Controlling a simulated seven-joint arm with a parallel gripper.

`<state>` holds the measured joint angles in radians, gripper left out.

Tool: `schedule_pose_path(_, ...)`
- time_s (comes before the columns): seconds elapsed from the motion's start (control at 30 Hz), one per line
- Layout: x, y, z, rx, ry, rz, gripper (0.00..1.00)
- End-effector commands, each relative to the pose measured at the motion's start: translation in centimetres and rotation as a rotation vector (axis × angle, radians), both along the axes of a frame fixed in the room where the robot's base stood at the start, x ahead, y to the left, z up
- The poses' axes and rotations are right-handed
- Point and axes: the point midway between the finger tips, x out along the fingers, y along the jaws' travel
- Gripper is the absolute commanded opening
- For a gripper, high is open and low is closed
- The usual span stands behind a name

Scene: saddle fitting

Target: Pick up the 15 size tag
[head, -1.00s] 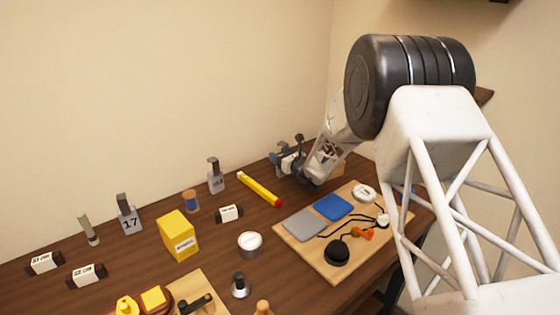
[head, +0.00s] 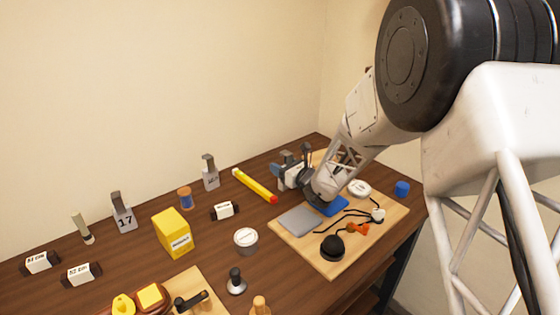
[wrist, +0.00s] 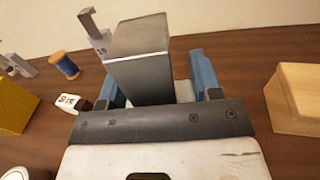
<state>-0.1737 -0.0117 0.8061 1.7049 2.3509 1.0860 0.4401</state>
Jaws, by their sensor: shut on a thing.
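My gripper (head: 293,174) is over the back right of the table, left of the blue pad. In the wrist view, its two blue fingers (wrist: 160,82) are shut on a grey block (wrist: 138,58), which looks like a size tag; no number shows on its visible faces. In the head view the arm and fingers mostly hide it. The 17 tag (head: 123,215) stands upright at the left.
A wooden block (wrist: 300,98) stands right of the gripper. A yellow-red stick (head: 255,185), a blue spool (head: 185,198) and a yellow box (head: 173,235) are to the left. A wooden board (head: 330,270) holds grey and blue pads and a black knob.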

Motion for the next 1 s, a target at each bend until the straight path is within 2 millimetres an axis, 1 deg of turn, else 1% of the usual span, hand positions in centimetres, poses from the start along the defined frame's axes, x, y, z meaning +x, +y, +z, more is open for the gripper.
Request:
schedule_pose_path(0.1,-1.1,-0.4,0.2,0.000,0.000,0.000,0.33)
schedule_pose_path(0.33,-2.1,-0.7,0.3,-0.001,-0.001,0.000,0.33)
schedule_pose_path(1.0,-2.3,-0.7,0.3,0.001,-0.001,0.000,0.33)
